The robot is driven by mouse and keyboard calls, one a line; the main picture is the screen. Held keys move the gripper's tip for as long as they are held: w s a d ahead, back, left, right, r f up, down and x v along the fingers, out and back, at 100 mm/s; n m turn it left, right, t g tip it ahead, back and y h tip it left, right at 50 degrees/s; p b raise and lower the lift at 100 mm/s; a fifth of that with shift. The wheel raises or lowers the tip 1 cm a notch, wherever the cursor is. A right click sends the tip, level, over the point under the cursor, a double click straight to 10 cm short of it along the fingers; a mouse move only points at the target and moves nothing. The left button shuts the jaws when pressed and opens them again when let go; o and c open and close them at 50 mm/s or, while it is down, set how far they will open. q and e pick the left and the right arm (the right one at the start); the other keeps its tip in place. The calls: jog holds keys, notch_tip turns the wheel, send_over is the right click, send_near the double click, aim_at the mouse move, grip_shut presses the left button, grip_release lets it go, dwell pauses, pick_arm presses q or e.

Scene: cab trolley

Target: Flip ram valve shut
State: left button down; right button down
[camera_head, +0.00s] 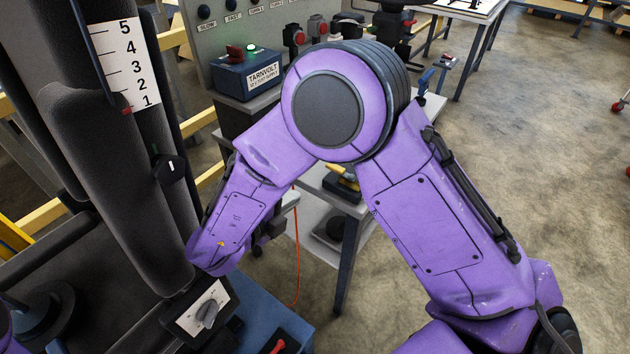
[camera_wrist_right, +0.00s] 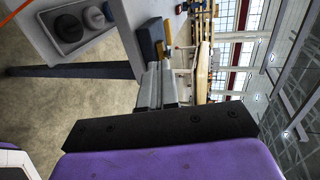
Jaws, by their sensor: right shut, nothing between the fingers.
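Two dials could be the ram valve, and I cannot tell which. One is a grey lever knob on a white plate (camera_head: 205,308), low in the head view. The other is a black knob with a white mark (camera_head: 168,168) on the dark ram column (camera_head: 110,170). My right gripper (camera_head: 290,200) is mostly hidden behind my purple forearm, above and to the right of the lever knob and apart from both. In the right wrist view its grey fingers (camera_wrist_right: 160,82) are together and empty. My left gripper is out of view.
A trolley (camera_head: 318,235) with a yellow-handled tool (camera_head: 343,178) stands behind my right arm. An orange cord (camera_head: 298,250) hangs beside it. A blue Tarnvolt box (camera_head: 247,75) sits below a panel of buttons. A numbered scale (camera_head: 128,62) is on the column. The floor at right is open.

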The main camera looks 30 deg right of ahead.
jog(key=p+x, duration=0.1)
jog(key=x, duration=0.3)
jog(key=p+x, duration=0.1)
jog(key=x, duration=0.4)
jog(key=r+p+x, duration=0.1)
jog(key=x, duration=0.3)
jog(key=shift+w+d, duration=0.2)
jog(key=shift+d, duration=0.2)
